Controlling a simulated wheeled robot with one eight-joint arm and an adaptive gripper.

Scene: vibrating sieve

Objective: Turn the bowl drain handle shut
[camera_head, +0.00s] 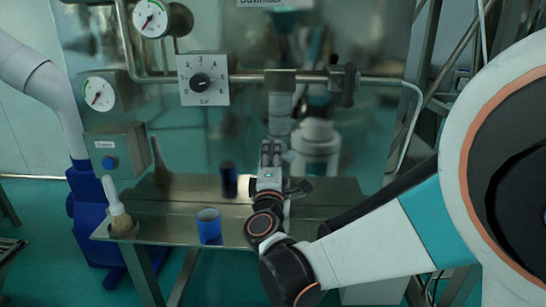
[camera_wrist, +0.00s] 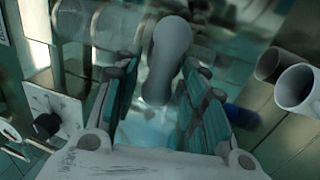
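A smooth grey handle (camera_wrist: 168,65) with a rounded end shows between my fingers in the wrist view, and I take it for the drain handle. My gripper (camera_wrist: 158,85) is open, with one teal-padded finger on each side of it. Gaps show beside the handle, so neither finger visibly grips it. In the head view my gripper (camera_head: 270,150) points upward, just below a grey piece (camera_head: 280,108) hanging from the horizontal pipe. I cannot tell whether that piece is the same handle. The handle's joint is unclear.
A dial panel (camera_head: 203,80) and pressure gauges (camera_head: 98,93) are at the left. A blue cup (camera_head: 208,226) and a brush (camera_head: 119,211) stand on the metal shelf (camera_head: 165,228). A dark valve piece (camera_head: 343,85) sits on the pipe (camera_head: 248,77) at the right.

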